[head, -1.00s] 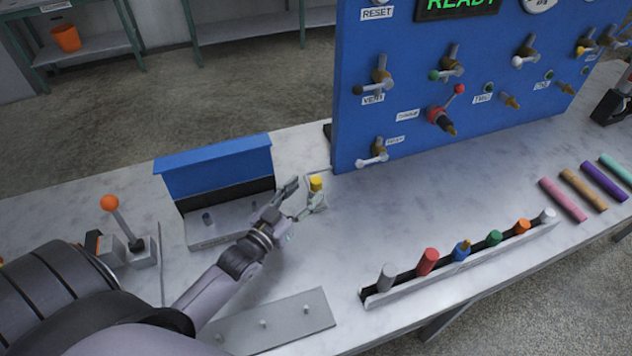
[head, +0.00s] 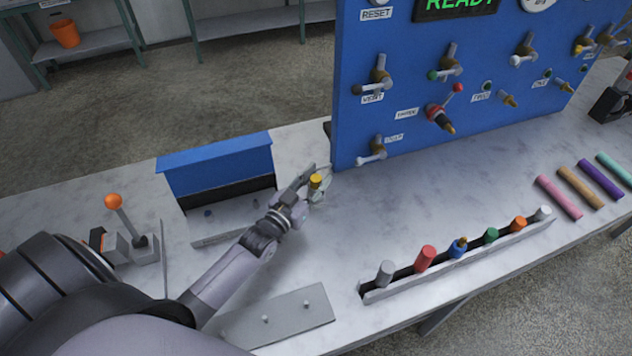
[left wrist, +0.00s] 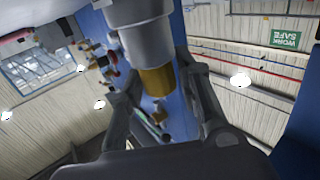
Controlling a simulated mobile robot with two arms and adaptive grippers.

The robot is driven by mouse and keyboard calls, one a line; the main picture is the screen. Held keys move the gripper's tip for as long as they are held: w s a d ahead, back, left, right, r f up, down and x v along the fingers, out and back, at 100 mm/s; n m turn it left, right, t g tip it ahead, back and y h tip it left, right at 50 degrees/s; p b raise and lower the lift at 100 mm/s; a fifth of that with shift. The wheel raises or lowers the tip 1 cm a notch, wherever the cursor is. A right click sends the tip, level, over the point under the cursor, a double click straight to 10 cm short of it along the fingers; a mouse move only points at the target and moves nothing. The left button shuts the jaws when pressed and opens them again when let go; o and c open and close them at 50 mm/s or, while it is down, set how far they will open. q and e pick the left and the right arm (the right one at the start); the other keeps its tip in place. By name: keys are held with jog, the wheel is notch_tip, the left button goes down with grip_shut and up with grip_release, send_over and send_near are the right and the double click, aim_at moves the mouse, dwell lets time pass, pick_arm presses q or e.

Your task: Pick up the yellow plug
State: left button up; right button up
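The yellow plug (head: 316,181) stands on the bench in front of the blue panel, with its yellow end up. My left gripper (head: 318,180) reaches it from the left, with one finger on its far side and one on its near side. In the left wrist view, a grey cylinder with a brass-yellow end (left wrist: 156,80) lies between the two fingers of my left gripper (left wrist: 158,85). The fingers look spread, with narrow gaps beside it; contact is not clear. The plug's lower part is mostly hidden by the near finger. My right gripper is not in view.
The blue panel (head: 400,110) with valves rises behind the plug. A blue-lidded box (head: 215,165) and an orange-knobbed lever (head: 113,201) stand left. A rack (head: 460,267) of coloured plugs is right. A flat grey plate (head: 280,318) lies in front.

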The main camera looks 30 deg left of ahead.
pick_arm(q)
grip_shut()
